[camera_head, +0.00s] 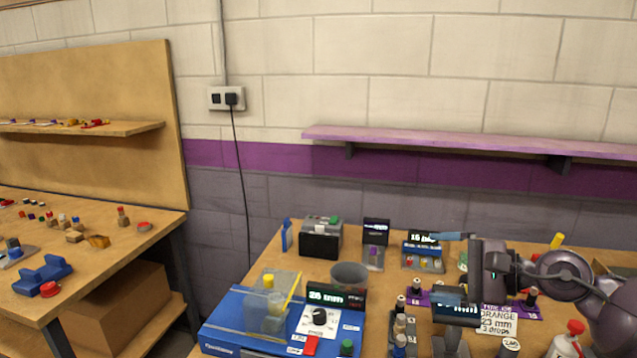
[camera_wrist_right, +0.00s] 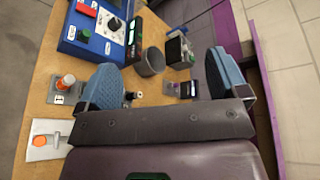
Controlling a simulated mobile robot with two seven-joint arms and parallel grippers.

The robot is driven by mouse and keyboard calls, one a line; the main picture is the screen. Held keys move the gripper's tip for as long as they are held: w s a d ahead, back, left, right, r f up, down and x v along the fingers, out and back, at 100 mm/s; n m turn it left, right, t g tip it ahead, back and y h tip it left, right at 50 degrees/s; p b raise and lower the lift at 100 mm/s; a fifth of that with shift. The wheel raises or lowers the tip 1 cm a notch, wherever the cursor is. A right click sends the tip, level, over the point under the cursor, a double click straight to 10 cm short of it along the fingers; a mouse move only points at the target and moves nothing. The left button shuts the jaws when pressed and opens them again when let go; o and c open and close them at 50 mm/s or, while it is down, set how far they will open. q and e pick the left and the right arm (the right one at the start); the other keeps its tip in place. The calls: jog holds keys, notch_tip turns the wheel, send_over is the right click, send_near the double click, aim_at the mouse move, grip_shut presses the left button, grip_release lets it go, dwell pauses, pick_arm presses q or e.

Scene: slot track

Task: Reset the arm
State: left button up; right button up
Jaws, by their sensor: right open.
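My right gripper (camera_head: 446,270) reaches in from the right above the bench in the head view, its blue-padded fingers pointing left. In the right wrist view the two blue fingers of the gripper (camera_wrist_right: 165,78) are wide apart with nothing between them. The bench and its small devices show beyond and below the fingers. My left gripper is not in view.
A blue machine (camera_head: 225,323) with a dial and a display stands at the bench's front left. A grey cup (camera_head: 349,275) and a black-and-grey box (camera_head: 321,240) stand behind it. A purple shelf (camera_head: 470,142) runs along the wall. A second table (camera_head: 150,233) stands left across a gap.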

jog(key=s+d+f+n+t+h, duration=0.2)
jog(key=s+d+f+n+h, duration=0.3)
jog(key=s+f+n+h, duration=0.45)
jog(key=s+d+f+n+t+h, duration=0.1)
jog(key=s+d+f+n+h, duration=0.55)
jog(key=s+f+n, duration=0.4)
jog(key=s+a+f+m+g+y, duration=0.1)
jog(key=s+a+f+m+g, duration=0.1)
jog(key=s+f+m+g, duration=0.35)
jog(key=s+a+f+m+g+y, duration=0.1)
jog(key=s+a+f+m+g, duration=0.15)
jog(key=s, duration=0.55)
jog(key=w+f+t+y+b, duration=0.1)
jog(key=w+f+t+b, duration=0.1)
jog(key=w+f+t, duration=0.5)
notch_tip(320, 180, down, 4)
jog(key=shift+w+a+n+t, duration=0.15)
jog(key=shift+w+n+t, duration=0.25)
jog(key=shift+t, duration=0.2)
